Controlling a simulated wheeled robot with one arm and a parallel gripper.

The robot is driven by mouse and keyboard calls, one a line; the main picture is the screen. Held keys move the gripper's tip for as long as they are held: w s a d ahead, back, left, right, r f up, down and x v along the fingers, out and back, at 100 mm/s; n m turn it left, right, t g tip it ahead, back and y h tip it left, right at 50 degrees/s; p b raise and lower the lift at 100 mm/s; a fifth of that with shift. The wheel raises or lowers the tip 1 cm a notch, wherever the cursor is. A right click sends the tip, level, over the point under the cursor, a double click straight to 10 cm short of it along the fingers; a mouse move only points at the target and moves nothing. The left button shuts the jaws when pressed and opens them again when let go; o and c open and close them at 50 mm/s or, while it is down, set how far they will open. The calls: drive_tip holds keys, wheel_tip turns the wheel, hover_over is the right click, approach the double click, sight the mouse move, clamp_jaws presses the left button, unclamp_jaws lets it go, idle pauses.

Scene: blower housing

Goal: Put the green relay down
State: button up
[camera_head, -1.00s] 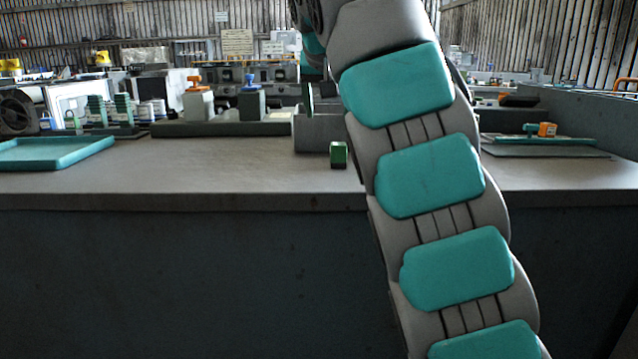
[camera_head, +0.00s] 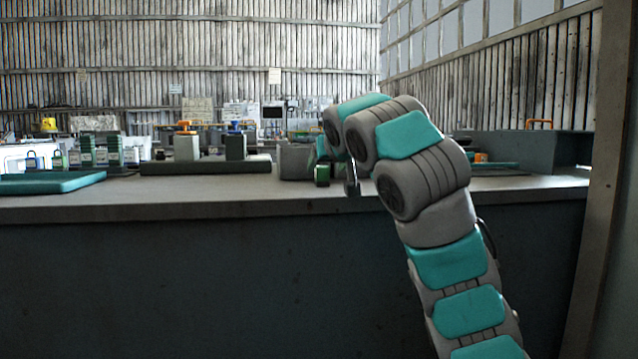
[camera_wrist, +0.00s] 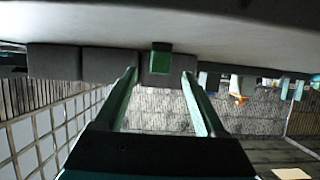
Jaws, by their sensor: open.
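The green relay (camera_head: 322,174) stands upright on the bench top (camera_head: 230,204), near the front edge and just in front of a grey block-shaped bin (camera_head: 295,160). My gripper (camera_head: 352,182) is low at the bench edge, right of the relay, partly hidden by my arm. The wrist view is upside down. In it the relay (camera_wrist: 161,62) shows beyond and between the two fingertips of my gripper (camera_wrist: 159,77). The fingers are wide open with nothing between them, and the relay looks clear of both.
A teal tray (camera_head: 50,184) lies at the left of the bench. A dark rail base (camera_head: 205,168) carries two blocks with orange and blue tops. A large grey box (camera_head: 540,150) stands at the right. The bench front between tray and relay is clear.

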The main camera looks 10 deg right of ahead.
sight(323, 172)
drive_tip(key=shift+x, duration=3.6)
drive_tip(key=shift+s, duration=0.1)
clamp_jaws()
